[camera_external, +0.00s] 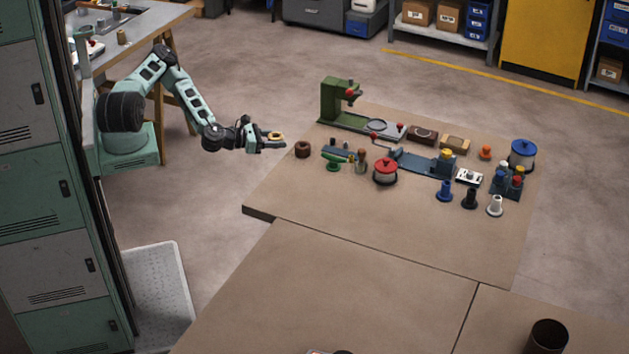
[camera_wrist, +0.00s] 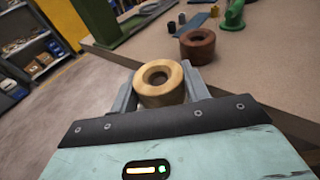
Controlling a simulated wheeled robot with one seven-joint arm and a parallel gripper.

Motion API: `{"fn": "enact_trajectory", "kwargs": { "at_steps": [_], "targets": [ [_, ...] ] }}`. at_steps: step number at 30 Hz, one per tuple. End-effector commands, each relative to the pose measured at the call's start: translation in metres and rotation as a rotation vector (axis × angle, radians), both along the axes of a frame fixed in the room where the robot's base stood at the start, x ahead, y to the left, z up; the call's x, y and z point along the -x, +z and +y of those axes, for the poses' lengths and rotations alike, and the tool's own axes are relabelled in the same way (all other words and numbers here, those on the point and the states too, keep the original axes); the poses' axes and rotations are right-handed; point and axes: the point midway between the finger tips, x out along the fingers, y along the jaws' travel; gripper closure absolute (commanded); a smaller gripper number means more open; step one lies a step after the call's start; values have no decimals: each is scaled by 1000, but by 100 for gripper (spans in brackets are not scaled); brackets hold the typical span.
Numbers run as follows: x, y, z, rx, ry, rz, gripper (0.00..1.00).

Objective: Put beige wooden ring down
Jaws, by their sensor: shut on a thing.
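The beige wooden ring (camera_wrist: 148,88) sits between the two fingers of my gripper (camera_wrist: 163,92) in the wrist view. My gripper is shut on it. In the external view my gripper (camera_external: 278,143) holds the beige ring (camera_external: 277,136) just off the left edge of the brown table (camera_external: 300,240), over the floor side. The ring's hole faces up. A dark brown ring (camera_external: 302,149) stands on the table near that edge, just right of my gripper; it also shows in the wrist view (camera_wrist: 197,46), ahead and to the right.
A green press (camera_external: 337,101) stands at the table's back left corner. A green clamp (camera_external: 334,163), a red-lidded pot (camera_external: 385,174) and several blue, black and white pieces crowd the right side. The table's front half is clear.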

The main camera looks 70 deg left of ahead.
Motion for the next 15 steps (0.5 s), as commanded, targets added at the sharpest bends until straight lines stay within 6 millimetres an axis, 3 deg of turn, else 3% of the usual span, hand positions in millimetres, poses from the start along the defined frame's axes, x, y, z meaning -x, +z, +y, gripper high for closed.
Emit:
{"fn": "enact_trajectory", "kwargs": {
  "at_steps": [2,6,10,15],
  "targets": [
    [22,-16,-12,9,20,5,77],
    [56,-27,-37,7,47,4,77],
    [77,-32,-52,4,71,1,77],
    [91,-35,-61,1,88,-1,77]
  ]
}}
